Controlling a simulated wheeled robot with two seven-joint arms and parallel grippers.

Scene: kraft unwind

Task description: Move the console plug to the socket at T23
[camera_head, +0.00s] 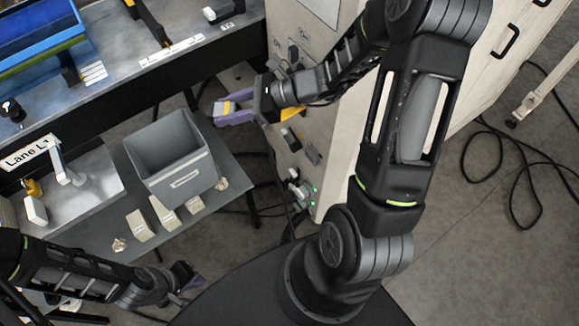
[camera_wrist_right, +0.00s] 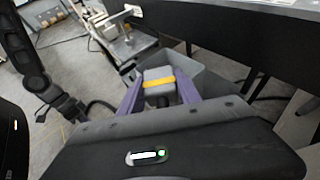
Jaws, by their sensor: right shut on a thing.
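My right gripper (camera_head: 226,108) is shut on the console plug, a grey block with a yellow band (camera_head: 229,106). It holds it in the air in front of the cream cabinet. In the right wrist view the plug (camera_wrist_right: 159,80) sits between the purple fingers of that gripper (camera_wrist_right: 160,92). The cabinet side (camera_head: 317,98) carries several sockets and fittings, one with green lights (camera_head: 303,190). No T23 label is readable, and my right arm hides part of the cabinet. My left gripper (camera_head: 190,278) is low at the left; its finger opening is unclear.
A grey bin (camera_head: 177,157) stands on a dark low table (camera_head: 235,172) with several small beige blocks beside it. A "Lane L" sign (camera_head: 30,153) and a blue tray (camera_head: 40,38) are at the left. Black cables (camera_head: 520,165) lie on the floor at right.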

